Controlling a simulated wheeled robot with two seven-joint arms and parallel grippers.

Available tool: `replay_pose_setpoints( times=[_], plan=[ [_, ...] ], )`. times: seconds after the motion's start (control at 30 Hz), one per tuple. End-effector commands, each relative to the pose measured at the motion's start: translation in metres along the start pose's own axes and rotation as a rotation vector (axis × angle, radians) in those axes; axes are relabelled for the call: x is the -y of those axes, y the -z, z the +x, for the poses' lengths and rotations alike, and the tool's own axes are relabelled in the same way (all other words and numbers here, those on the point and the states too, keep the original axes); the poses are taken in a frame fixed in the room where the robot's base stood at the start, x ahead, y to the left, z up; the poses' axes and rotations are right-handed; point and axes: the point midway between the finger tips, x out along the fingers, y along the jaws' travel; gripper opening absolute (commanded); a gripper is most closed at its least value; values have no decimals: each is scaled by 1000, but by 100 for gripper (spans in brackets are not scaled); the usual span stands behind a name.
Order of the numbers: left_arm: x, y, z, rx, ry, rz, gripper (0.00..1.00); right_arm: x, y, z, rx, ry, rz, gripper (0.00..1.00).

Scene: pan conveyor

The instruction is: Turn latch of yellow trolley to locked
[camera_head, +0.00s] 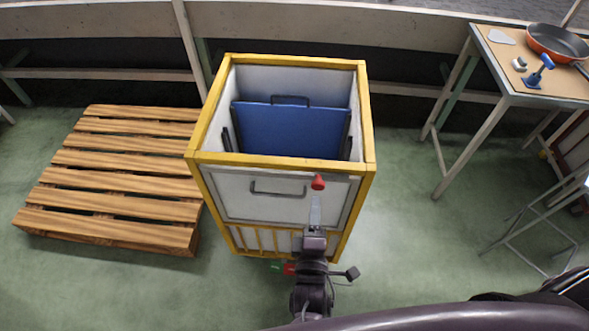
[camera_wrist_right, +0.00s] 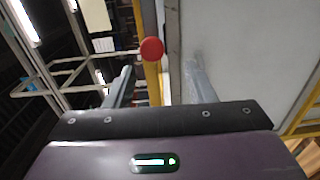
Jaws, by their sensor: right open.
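The yellow trolley (camera_head: 280,160) is a yellow-framed bin with pale panels, standing upright in the middle of the head view. Its latch (camera_head: 318,182) shows as a red knob on the upper right of the front face. The red latch knob (camera_wrist_right: 151,49) also shows in the right wrist view, just beyond the fingertips and between their lines. My right gripper (camera_head: 315,205) is just below the knob in the head view, open and empty. In the right wrist view its two fingers (camera_wrist_right: 159,72) are spread, apart from the knob. My left gripper is not in view.
A blue panel (camera_head: 290,130) stands inside the trolley, and a handle (camera_head: 278,191) is on its front. A wooden pallet (camera_head: 115,175) lies to the left. A table (camera_head: 510,90) with a pan (camera_head: 558,42) stands at right. Green floor is clear between trolley and table.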

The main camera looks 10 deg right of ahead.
Motion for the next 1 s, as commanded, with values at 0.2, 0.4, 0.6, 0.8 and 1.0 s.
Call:
replay_pose_setpoints(
  times=[0.2, 0.4, 0.6, 0.8, 1.0],
  plan=[
    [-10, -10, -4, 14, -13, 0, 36, -11, -1, 19, 12, -19, -17, 50],
    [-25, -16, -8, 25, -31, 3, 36, -11, -1, 52, 11, -18, -16, 50],
    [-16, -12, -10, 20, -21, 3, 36, -10, -2, 72, 10, -15, -15, 50],
    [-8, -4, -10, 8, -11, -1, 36, -9, -2, 77, 11, -14, -14, 50],
    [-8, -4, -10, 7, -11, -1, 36, -9, -2, 76, 11, -13, -13, 41]
  ],
)
